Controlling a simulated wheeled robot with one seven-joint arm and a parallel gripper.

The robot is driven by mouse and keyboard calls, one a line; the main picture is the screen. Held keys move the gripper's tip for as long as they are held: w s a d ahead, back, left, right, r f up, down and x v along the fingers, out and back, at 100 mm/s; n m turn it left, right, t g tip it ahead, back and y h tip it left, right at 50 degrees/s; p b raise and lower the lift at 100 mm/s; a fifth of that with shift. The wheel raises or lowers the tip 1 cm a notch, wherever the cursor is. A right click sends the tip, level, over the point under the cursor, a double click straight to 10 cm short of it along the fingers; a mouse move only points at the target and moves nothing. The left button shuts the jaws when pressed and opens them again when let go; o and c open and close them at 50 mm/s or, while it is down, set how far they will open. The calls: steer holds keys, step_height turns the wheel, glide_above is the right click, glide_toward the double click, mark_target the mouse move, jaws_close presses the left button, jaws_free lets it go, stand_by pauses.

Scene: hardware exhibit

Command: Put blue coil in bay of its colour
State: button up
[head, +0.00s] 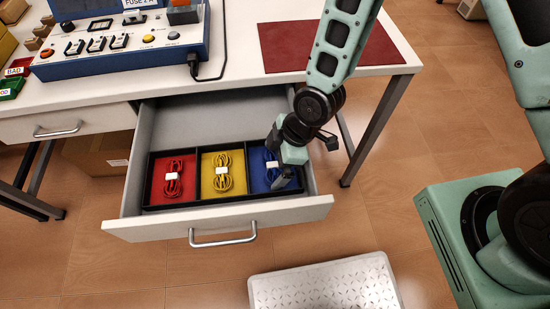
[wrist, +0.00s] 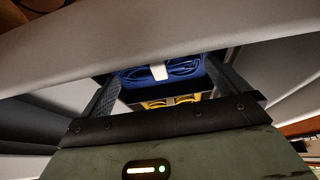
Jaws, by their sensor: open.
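The blue coil (wrist: 185,69), with a white tie, lies in the blue bay (head: 257,181) at the right end of the tray in the open drawer. In the head view my gripper hides most of this coil. My gripper (head: 287,183) is open and points down over the blue bay. In the wrist view the coil shows between and beyond its two fingers (wrist: 160,78), with no grip on it. The red coil (head: 174,179) lies in the red bay, and the yellow coil (head: 223,175) lies in the yellow bay.
The drawer front with its handle (head: 223,240) stands close in front of the bays. The drawer's right wall (head: 309,181) is close beside my gripper. The tabletop overhangs behind, with a red mat (head: 300,43) and a blue control panel (head: 115,50). A metal step (head: 325,285) stands on the floor.

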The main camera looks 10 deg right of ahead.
steer(key=s+d+r+m+h+p, duration=0.15)
steer(key=d+r, duration=0.25)
steer(key=r, duration=0.5)
steer(key=s+d+r+m+h, duration=0.2)
steer(key=d+r+m, duration=0.1)
steer(key=r, duration=0.7)
steer(key=s+d+r+m, duration=0.1)
steer(key=s+r+m, duration=0.4)
steer(key=s+r, duration=0.2)
steer(key=shift+s+r, duration=0.4)
steer(key=shift+m, duration=0.25)
